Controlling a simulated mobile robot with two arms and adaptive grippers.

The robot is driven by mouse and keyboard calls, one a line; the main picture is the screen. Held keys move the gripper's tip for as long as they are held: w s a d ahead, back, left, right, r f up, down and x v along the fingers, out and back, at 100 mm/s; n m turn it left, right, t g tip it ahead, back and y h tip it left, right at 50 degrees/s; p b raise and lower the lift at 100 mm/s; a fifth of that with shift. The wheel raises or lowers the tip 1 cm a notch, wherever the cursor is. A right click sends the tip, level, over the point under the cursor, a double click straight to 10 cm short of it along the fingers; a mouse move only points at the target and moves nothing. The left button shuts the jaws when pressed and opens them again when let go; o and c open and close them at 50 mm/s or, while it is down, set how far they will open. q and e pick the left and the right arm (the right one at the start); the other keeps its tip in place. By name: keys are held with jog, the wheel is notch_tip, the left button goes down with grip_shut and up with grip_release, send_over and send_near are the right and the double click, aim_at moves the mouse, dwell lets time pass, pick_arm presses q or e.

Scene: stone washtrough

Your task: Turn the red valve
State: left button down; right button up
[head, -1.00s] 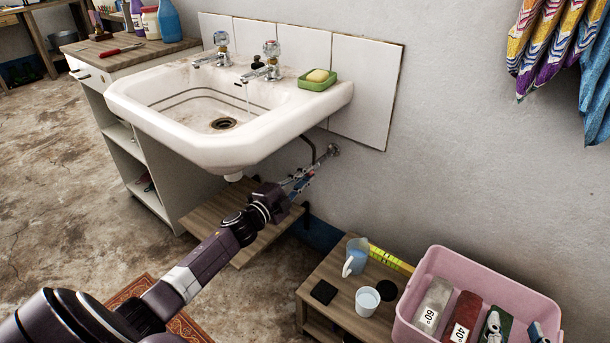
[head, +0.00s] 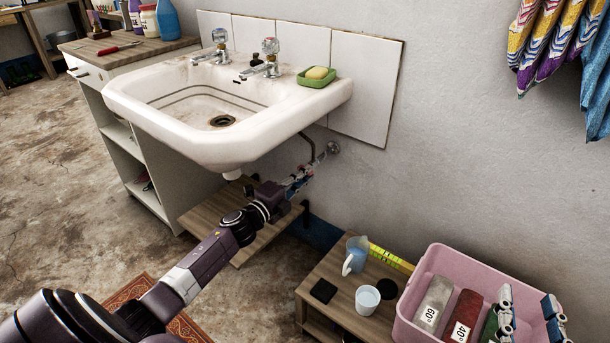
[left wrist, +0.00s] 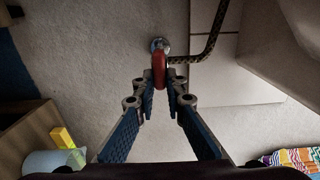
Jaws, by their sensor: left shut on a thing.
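The red valve (left wrist: 158,70) is a small red handle on a round metal wall fitting (left wrist: 159,45), seen in the left wrist view. In the head view the fitting (head: 333,147) sits on the wall below the sink's right side; the red handle is hard to make out there. My left gripper (head: 313,171) reaches under the sink to it. In the left wrist view its fingertips (left wrist: 160,82) are closed around the red handle. My right gripper (head: 529,312) shows at the lower right, its two fingers wide apart above the pink crate, empty.
The white sink (head: 215,165) overhangs my left gripper. A dark braided hose (left wrist: 205,50) runs from the fitting. A low wooden table (head: 337,272) holds a jug (head: 356,255) and a cup (head: 367,300). The pink crate (head: 480,262) holds labelled blocks.

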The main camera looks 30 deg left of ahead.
pick_arm(q)
jog(key=shift+a+r, duration=0.15)
jog(key=c, duration=2)
grip_release()
jog(key=shift+s, duration=0.1)
jog(key=s, duration=1.1)
jog(key=shift+s+a, duration=0.4)
